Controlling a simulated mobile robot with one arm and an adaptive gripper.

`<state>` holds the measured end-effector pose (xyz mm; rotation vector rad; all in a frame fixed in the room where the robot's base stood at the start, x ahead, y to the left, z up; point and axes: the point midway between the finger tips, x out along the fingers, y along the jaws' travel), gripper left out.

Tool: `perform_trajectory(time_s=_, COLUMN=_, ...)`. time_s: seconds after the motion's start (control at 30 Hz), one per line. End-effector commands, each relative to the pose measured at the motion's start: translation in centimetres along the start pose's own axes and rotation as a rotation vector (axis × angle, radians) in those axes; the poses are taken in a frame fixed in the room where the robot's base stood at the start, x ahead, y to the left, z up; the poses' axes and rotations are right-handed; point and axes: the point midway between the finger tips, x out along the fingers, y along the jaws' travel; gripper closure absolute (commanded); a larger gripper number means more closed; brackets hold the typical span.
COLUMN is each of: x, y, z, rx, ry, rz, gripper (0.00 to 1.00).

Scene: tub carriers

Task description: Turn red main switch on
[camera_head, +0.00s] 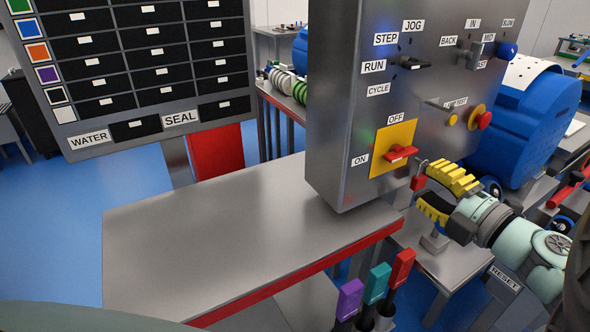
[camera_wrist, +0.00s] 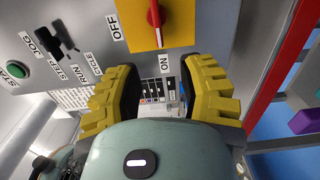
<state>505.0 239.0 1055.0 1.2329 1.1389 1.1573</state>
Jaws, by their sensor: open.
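The red main switch (camera_head: 401,153) is a red handle on a yellow plate (camera_head: 380,166) on the front of a grey cabinet. OFF stands above the plate and ON at its left. The handle lies roughly level; I cannot tell which end is its pointer. In the wrist view the red handle (camera_wrist: 154,22) is at the top, beyond the fingertips, its upper end cut off. My gripper (camera_head: 428,187), with yellow fingers, is to the lower right of the switch, open and empty. In the wrist view my gripper (camera_wrist: 163,78) has a clear gap between its fingers.
A small red padlock-like piece (camera_head: 418,184) hangs between the switch and my gripper. A black selector (camera_head: 411,63) and yellow and red knobs (camera_head: 484,120) are higher on the cabinet. A blue motor (camera_head: 525,125) stands behind. The grey tabletop (camera_head: 210,225) at left is bare.

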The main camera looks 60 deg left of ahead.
Motion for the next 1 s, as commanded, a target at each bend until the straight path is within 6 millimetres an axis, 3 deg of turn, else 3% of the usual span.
perform_trajectory(time_s=0.3, x=-2.5, y=0.0, z=0.1, rx=0.001, ry=-0.003, rz=0.0, gripper=0.61)
perform_trajectory(time_s=0.83, x=-2.6, y=0.0, z=0.0, rx=0.001, ry=0.0, rz=0.0, gripper=0.61)
perform_trajectory(time_s=1.0, x=-3.1, y=1.9, z=-0.2, rx=0.049, ry=0.008, rz=0.07, gripper=0.61)
